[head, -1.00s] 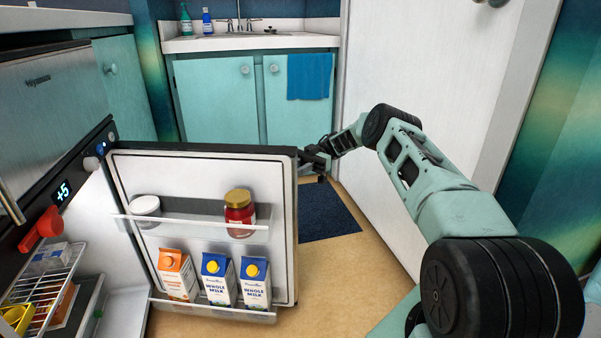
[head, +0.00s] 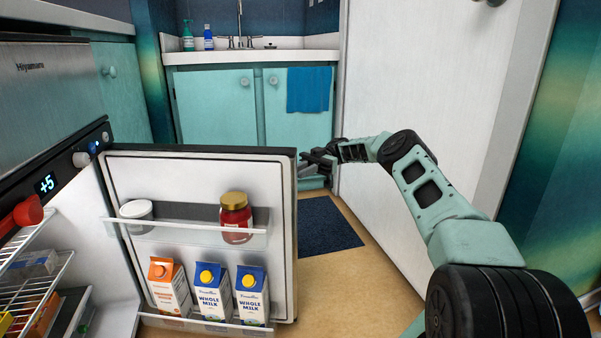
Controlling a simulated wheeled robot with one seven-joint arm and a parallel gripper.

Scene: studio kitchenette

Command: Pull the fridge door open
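The fridge door (head: 276,215) stands wide open, swung out from the fridge body (head: 40,178) at the left, with its inner side facing me. Its outer face and handle are hidden. Its shelves hold a white tub (head: 137,216), a red jar with a gold lid (head: 235,218), an orange carton (head: 168,288) and two milk cartons (head: 213,292). My gripper (head: 312,160) is just right of the door's free upper edge, close to it. It is small and dark, so I cannot tell whether its fingers are apart or touch the door.
Fridge racks with food (head: 35,275) show at the lower left. Teal sink cabinets (head: 215,110) with a blue towel (head: 308,90) stand behind. A white door or panel (head: 420,80) rises at the right. A dark blue mat (head: 328,226) lies on the clear tan floor.

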